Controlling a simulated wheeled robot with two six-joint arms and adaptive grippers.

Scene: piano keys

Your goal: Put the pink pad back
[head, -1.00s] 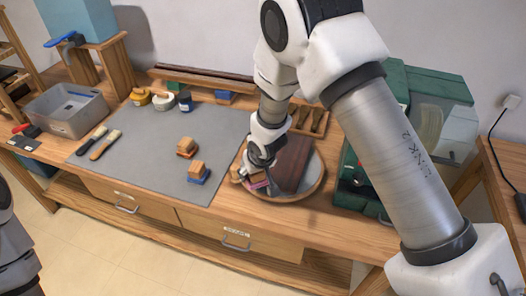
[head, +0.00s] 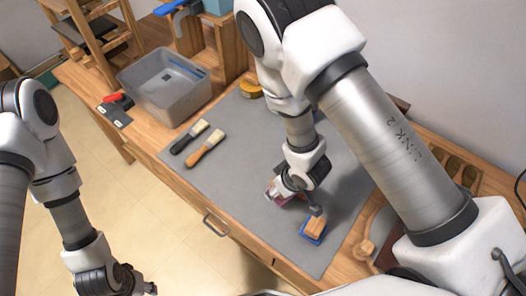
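The pink pad (head: 273,193) shows as a small pinkish piece at the left side of my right gripper (head: 290,192), over the front part of the grey mat. The gripper looks shut on the pad; its fingers partly cover it, and I cannot tell whether the pad touches the mat. A wooden block on a blue pad (head: 314,229) stands just right and in front of the gripper. My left gripper (head: 148,288) is low at the bottom left, away from the table; its fingers are too small to read.
The grey mat (head: 235,185) has free room left of my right gripper. Two brushes (head: 205,150) lie on its left part. A grey bin (head: 168,85) stands behind them. A wooden block (head: 363,250) lies at the round tray (head: 375,232) on the right, partly hidden by my arm.

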